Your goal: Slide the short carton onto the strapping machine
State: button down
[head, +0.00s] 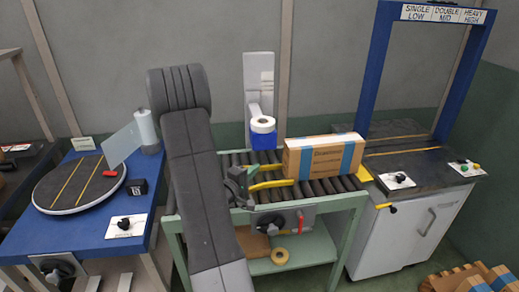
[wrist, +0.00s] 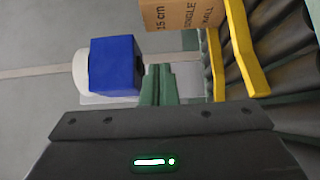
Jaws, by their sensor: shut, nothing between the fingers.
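The carton (head: 313,159) is a brown box with blue bands. It sits on the right part of the roller conveyor, close to the strapping machine (head: 413,167), which has a dark top and a blue arch (head: 378,60). In the wrist view the carton's printed end (wrist: 182,15) shows at the top, cut off by the frame. My gripper (head: 246,182) is at the left part of the conveyor, left of the carton and apart from it. Its green fingers (wrist: 157,85) are shut and empty, pointing toward the carton's end. The arm hides part of the conveyor's left end.
Yellow guide rails (head: 271,185) lie along the rollers (head: 320,188); they also show in the wrist view (wrist: 240,50). A blue label printer (head: 263,141) stands behind the conveyor. A blue table with a round turntable (head: 80,185) is at left. The machine top is clear of cartons.

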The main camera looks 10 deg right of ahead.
jog(key=p, duration=0.1)
send_near(286, 150)
jog(key=x, duration=0.5)
jog(key=shift+w+a, duration=0.2)
jog(key=shift+w, duration=0.3)
jog(key=shift+d, duration=0.5)
jog(key=w+d+b, duration=0.1)
jog(key=d+b, duration=0.9)
jog(key=d, duration=3.2)
jog(key=shift+w+d, duration=0.25)
jog(key=shift+w, duration=0.05)
jog(key=shift+f, duration=0.1)
